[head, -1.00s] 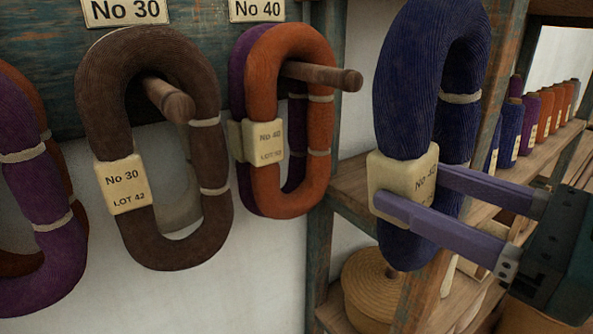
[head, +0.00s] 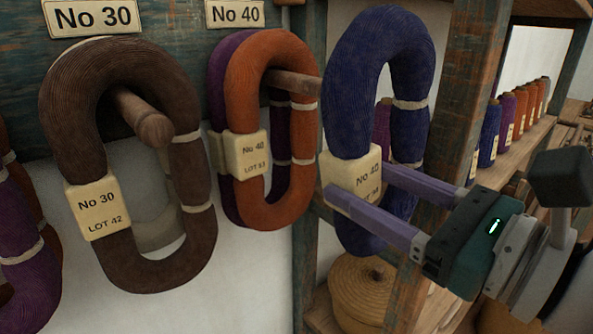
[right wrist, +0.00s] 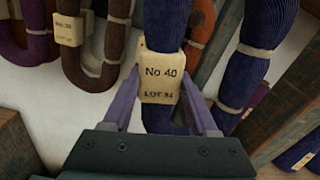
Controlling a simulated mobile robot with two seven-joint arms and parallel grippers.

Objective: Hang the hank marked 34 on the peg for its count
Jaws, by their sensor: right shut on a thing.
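The blue hank (head: 352,95) hangs upright in the air at the right of the rack. Its cream tag (head: 362,165) reads No 40 with a lot number that looks like 34; the tag also shows in the right wrist view (right wrist: 161,72). My right gripper (head: 358,186) is shut on the tag from the right. The No 40 sign (head: 235,13) is above a wooden peg (head: 296,83). An orange hank (head: 240,100) and a purple hank behind it hang on that peg. The peg's tip is just left of the blue hank. My left gripper is not in view.
A brown hank (head: 65,120) tagged No 30 hangs on the peg (head: 146,118) under the No 30 sign (head: 92,15). A purple hank (head: 30,270) is at the left edge. A shelf post (head: 465,90), spools (head: 505,120) and a round basket (head: 358,292) are at the right.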

